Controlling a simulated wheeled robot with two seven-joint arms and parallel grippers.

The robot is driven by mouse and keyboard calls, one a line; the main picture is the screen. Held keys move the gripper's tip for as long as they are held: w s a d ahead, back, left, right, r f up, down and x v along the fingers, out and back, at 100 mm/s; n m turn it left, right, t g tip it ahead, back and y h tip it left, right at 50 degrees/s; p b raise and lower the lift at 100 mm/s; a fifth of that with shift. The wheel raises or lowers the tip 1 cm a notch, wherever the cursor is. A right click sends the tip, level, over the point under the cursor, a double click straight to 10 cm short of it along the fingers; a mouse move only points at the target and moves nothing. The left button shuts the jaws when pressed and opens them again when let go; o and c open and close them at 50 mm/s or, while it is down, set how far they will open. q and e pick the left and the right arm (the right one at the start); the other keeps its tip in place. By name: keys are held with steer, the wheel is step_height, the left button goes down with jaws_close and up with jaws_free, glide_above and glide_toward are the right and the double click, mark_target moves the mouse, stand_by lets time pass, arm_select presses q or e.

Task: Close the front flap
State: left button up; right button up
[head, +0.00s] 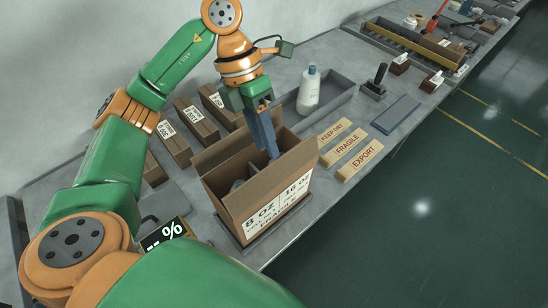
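An open cardboard carton (236,207) stands on the bench in the middle of the head view. A white label with "8 OZ" and "16 OZ" shows on its near side. Brown panels rise around its open top; I cannot tell for sure which one is the front flap. Grey shapes (237,185) show inside. My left gripper (271,150) reaches down from above, its long blue-grey fingers at the carton's opening near the far side. The fingers overlap in this view, so their gap is hidden. I cannot tell if they touch a panel. My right gripper is out of view.
Several labelled brown boxes (186,117) lie left of the carton. A white bottle (309,90) stands by a grey tray (338,98) behind. Wooden blocks marked KEEP DRY, FRAGILE and EXPORT (361,160) lie to the right. A dark "%" display (165,235) is at the near left.

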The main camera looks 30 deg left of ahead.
mark_target(273, 163)
arm_select(q)
steer(key=x, duration=0.4)
steer(key=shift+w+d+f+p, duration=0.1)
steer(key=shift+w+d+p, duration=0.1)
steer(key=shift+p, duration=0.2)
steer(key=shift+s+a+f, duration=0.1)
steer(key=shift+s+f, duration=0.05)
steer(key=shift+s, duration=0.1)
steer(key=shift+w, duration=0.1)
jaws_close()
stand_by(0.6)
